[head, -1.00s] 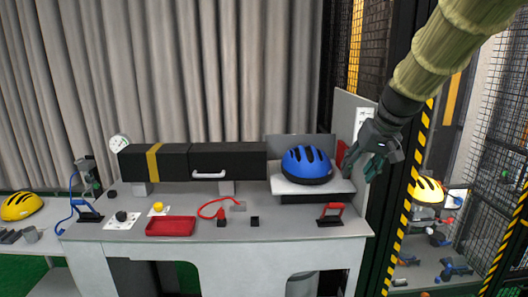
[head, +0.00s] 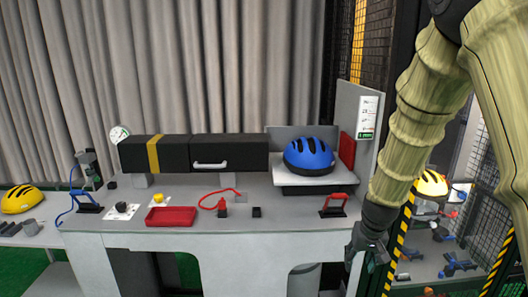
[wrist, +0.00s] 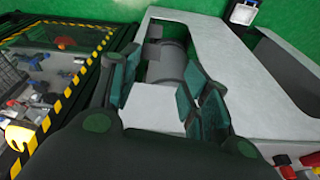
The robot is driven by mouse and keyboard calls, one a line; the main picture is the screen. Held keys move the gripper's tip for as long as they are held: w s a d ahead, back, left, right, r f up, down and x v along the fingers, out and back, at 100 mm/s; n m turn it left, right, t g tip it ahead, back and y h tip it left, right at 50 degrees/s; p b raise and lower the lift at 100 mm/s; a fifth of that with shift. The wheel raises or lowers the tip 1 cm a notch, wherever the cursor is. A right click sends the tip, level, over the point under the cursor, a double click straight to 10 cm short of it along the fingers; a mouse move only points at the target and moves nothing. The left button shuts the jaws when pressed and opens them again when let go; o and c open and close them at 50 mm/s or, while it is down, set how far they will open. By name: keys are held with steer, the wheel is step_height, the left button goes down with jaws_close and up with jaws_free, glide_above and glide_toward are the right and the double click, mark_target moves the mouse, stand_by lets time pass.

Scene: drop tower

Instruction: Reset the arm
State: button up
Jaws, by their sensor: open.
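My gripper (head: 362,262) hangs at the lower right of the head view, pointing down just past the right front edge of the grey workbench (head: 260,206). In the wrist view my gripper (wrist: 168,98) is open, with its green-padded fingers apart and nothing between them. Behind the fingers are the bench's white side panel and green floor. A blue helmet (head: 309,155) sits on a pale platform at the right of the bench, apart from my gripper.
On the bench are a black box with a white handle (head: 210,165), a red tray (head: 171,217) and a red-handled clamp (head: 334,205). A caged area with yellow-black striped posts (head: 402,225) stands to the right, close to my arm. A yellow helmet (head: 20,199) lies on the left table.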

steer(key=s+f+g+b, duration=0.1)
steer(key=s+f, duration=0.5)
steer(key=f, duration=0.4)
steer(key=s+f+h+b, duration=0.1)
steer(key=s+f+b, duration=0.1)
steer(key=s+f, duration=0.6)
steer(key=s+f+g+b, duration=0.1)
steer(key=s+f, duration=0.3)
steer(key=f, duration=0.8)
steer(key=s+a+f+b, duration=0.2)
steer(key=s+f, duration=0.4)
steer(key=s, duration=0.5)
steer(key=s+a+f+n+y+b, duration=0.1)
steer(key=s+a+f, duration=0.1)
steer(key=s+f, duration=0.5)
steer(key=s, duration=0.4)
steer(key=shift+a+f+g+b, duration=0.25)
steer(key=shift+a+g+b, duration=0.15)
